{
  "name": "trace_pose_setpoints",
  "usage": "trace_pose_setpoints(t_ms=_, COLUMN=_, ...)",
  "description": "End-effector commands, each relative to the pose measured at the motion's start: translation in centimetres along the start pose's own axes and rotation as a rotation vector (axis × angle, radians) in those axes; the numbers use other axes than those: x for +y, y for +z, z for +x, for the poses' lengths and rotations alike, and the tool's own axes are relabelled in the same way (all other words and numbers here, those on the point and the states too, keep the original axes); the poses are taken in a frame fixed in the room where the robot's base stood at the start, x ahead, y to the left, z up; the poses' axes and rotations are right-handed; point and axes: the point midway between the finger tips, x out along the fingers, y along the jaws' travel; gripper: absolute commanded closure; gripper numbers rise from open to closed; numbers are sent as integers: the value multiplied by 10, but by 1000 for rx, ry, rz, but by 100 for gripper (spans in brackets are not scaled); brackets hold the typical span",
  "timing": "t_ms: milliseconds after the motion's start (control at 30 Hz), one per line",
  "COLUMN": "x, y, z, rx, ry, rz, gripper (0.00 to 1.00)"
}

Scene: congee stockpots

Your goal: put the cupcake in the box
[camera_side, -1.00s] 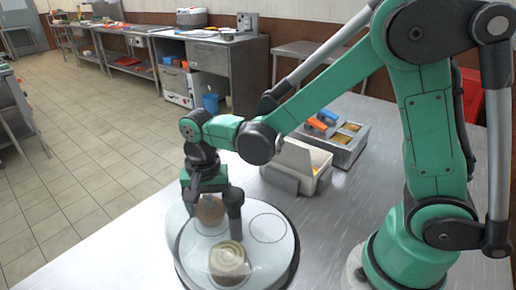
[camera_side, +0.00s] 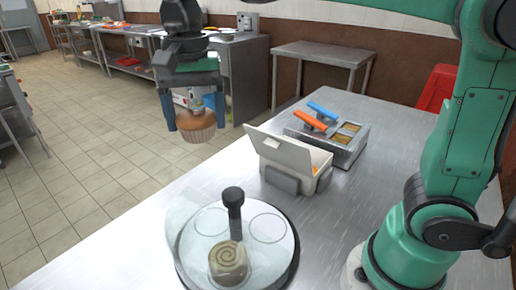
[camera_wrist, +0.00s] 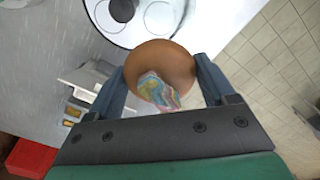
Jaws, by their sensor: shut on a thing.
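The cupcake (camera_side: 195,130) has a brown wrapper and multicoloured frosting, which shows in the wrist view (camera_wrist: 155,90). My gripper (camera_side: 194,119) is shut on it, with one finger on each side, and holds it high in the air, left of the box and above the level of the table. The box (camera_side: 312,178) is cream-coloured and stands on the metal table with its lid raised on the left side. Something orange shows at its opening; most of its inside is hidden. In the wrist view the box (camera_wrist: 88,82) lies left of the cupcake.
A round stand (camera_side: 287,245) near the front holds a swirl pastry (camera_side: 228,262), with a clear cover and a dark upright post (camera_side: 233,205) at its middle. A metal unit (camera_side: 340,145) with orange and blue handles stands behind the box. The table (camera_side: 385,150) is bare between box and arm base.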

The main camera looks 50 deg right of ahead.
Motion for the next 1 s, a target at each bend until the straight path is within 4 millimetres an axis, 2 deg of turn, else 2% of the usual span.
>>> trace_pose_setpoints(t_ms=167, x=0, y=0, z=-16, rx=0, ry=0, rz=0, gripper=75)
trace_pose_setpoints(t_ms=467, x=0, y=0, z=-58, rx=0, ry=0, rz=0, gripper=75)
trace_pose_setpoints(t_ms=767, x=33, y=-63, z=-58, rx=0, ry=0, rz=-174, gripper=75)
trace_pose_setpoints(t_ms=867, x=54, y=-90, z=-59, rx=0, ry=-1, rz=-260, gripper=75)
trace_pose_setpoints(t_ms=1000, x=92, y=-128, z=-58, rx=0, ry=-1, rz=-397, gripper=75)
